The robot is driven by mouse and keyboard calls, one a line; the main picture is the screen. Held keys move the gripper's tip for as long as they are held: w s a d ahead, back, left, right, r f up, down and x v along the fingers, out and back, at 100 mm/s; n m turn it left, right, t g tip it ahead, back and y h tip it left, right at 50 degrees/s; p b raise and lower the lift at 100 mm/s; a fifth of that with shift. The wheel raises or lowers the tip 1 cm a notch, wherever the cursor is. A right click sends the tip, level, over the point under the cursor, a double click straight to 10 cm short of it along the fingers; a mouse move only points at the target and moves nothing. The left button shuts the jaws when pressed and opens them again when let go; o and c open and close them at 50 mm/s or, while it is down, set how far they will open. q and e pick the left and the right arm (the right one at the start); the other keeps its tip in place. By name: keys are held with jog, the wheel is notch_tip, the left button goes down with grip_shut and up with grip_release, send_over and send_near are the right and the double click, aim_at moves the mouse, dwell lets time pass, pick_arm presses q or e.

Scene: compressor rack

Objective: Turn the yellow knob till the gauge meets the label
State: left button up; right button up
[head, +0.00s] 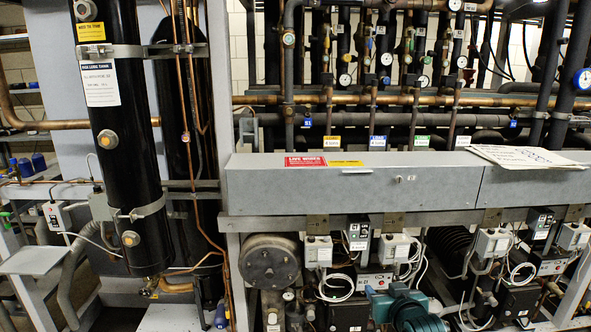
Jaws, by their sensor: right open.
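I cannot make out a yellow knob for certain. Small yellowish valve parts (409,42) show among the upright pipes at the upper right, too small to tell their shape. A larger blue-rimmed gauge (584,79) is at the right edge. Their needles are too small to read. I can make out neither gripper.
A long grey cable duct (400,186) crosses in front of the pipes, with papers (527,157) on its right end. A tall black liquid tank (128,140) stands at the left. Switch boxes, cables and a teal machine (405,308) crowd the space under the duct.

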jog(key=s+a+f+g, duration=0.1)
jog(key=s+f, duration=0.5)
jog(key=s, duration=0.5)
jog(key=s+a+f+n+g+y, duration=0.1)
jog(key=s+f, duration=0.4)
jog(key=s, duration=0.6)
jog(key=s+a+f+n+g, duration=0.1)
jog(key=s+a+f+g, duration=0.1)
jog(key=s+f, duration=0.4)
jog(key=s+a, duration=0.1)
jog(key=s, duration=0.4)
jog(key=shift+s+f+y, duration=0.35)
jog(key=shift+s+y, duration=0.05)
